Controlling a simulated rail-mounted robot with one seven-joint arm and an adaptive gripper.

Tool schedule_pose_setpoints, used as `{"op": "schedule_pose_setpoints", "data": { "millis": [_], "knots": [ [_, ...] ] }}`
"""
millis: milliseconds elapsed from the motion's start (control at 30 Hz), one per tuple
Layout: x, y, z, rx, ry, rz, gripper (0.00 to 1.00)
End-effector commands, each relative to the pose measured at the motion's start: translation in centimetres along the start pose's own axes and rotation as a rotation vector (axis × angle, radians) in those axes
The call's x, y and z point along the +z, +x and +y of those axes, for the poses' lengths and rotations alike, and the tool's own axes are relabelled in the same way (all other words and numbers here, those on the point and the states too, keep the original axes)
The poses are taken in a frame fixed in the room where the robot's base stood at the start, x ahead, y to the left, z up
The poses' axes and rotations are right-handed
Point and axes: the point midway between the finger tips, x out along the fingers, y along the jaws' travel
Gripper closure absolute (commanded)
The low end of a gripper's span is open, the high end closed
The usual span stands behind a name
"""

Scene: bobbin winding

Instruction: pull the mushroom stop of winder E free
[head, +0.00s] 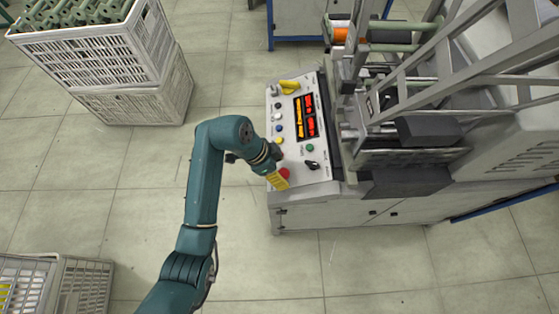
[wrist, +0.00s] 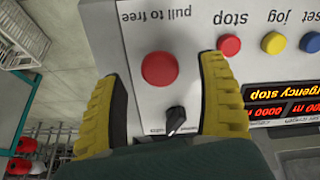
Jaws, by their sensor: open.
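The mushroom stop is a large round red button (wrist: 160,69) on the light panel in the wrist view, beside the upside-down label "pull to free". In the head view its red cap (head: 285,173) shows at the panel's near-left corner, partly beside my gripper. My gripper (wrist: 160,82) has its two yellow ribbed fingers apart, one on each side of the cap in the picture, with clear gaps. In the head view my gripper (head: 277,180) is over that corner. The height of the fingertips above the cap is hard to tell. No winder letter is readable.
A black rotary knob (wrist: 175,118) sits close to the stop, near the right finger. A smaller red stop button (wrist: 229,45), yellow and blue buttons and a lit display (wrist: 284,95) reading "emergency stop" lie to the right. White crates (head: 110,65) stand at far left.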

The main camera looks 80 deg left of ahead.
Motion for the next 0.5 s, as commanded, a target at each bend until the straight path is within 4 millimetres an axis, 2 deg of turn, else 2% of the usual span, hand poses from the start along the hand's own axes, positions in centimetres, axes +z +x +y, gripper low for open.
{"op": "schedule_pose_setpoints", "data": {
  "millis": [500],
  "knots": [
    [-0.2, -3.9, 0.0, 0.0, -0.001, 0.0, 0.26]
  ]
}}
